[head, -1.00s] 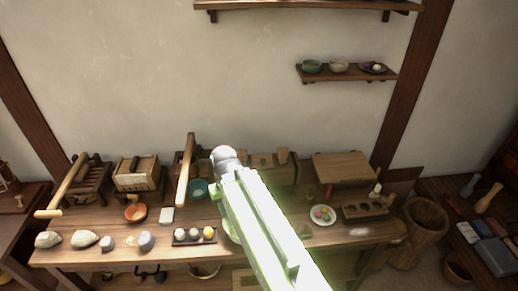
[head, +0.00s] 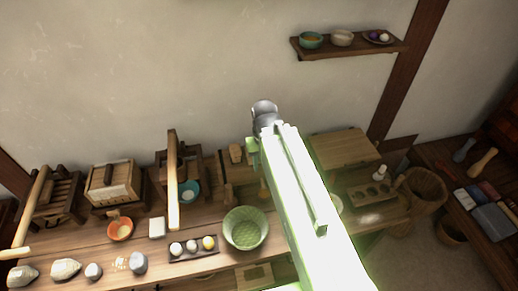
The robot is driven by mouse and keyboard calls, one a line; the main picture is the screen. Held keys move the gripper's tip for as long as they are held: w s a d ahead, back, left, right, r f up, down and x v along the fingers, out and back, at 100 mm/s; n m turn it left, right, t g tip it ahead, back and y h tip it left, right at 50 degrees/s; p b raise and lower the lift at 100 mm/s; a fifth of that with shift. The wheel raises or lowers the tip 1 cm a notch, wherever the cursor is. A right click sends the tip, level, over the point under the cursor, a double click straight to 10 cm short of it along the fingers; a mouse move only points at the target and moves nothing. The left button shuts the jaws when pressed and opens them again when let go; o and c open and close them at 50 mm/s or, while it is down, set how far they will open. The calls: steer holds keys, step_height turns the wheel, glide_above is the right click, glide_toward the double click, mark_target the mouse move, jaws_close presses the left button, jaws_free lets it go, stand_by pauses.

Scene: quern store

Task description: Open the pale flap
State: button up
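A small wooden box with a pale, slatted-looking panel (head: 112,186) stands at the back left of the long bench. I cannot tell for sure whether this panel is the pale flap; it looks shut. Another pale panel (head: 254,276) shows low under the bench front, partly cut off by the frame. My gripper (head: 265,108) is at the far end of my raised arm, seen against the wall above the bench's back edge, apart from both panels. Its fingers are too small and turned away to show whether they are open. My arm hides part of the bench's middle.
The bench (head: 90,243) holds a green bowl (head: 245,228), an orange bowl (head: 120,229), a dark tray (head: 194,249) of round things and several stones. A wooden case (head: 343,147) stands at the back right. A wall shelf (head: 348,48) holds small bowls. A basket (head: 424,188) stands right.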

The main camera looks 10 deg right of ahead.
steer(key=shift+o, duration=0.5)
steer(key=w+d+r+n+p, duration=0.1)
steer(key=w+r+p, duration=0.3)
steer(key=r+p, duration=0.1)
steer(key=shift+d, duration=0.3)
steer(key=w+r+n+p, duration=0.3)
steer(key=w+r+p, duration=0.4)
steer(key=r+p, duration=0.1)
step_height(320, 180, down, 18)
steer(key=b, duration=1.8)
steer(key=shift+a+f, duration=0.1)
steer(key=shift+f, duration=0.15)
steer(key=shift+r, duration=0.15)
steer(key=shift+c, duration=0.4)
jaws_close()
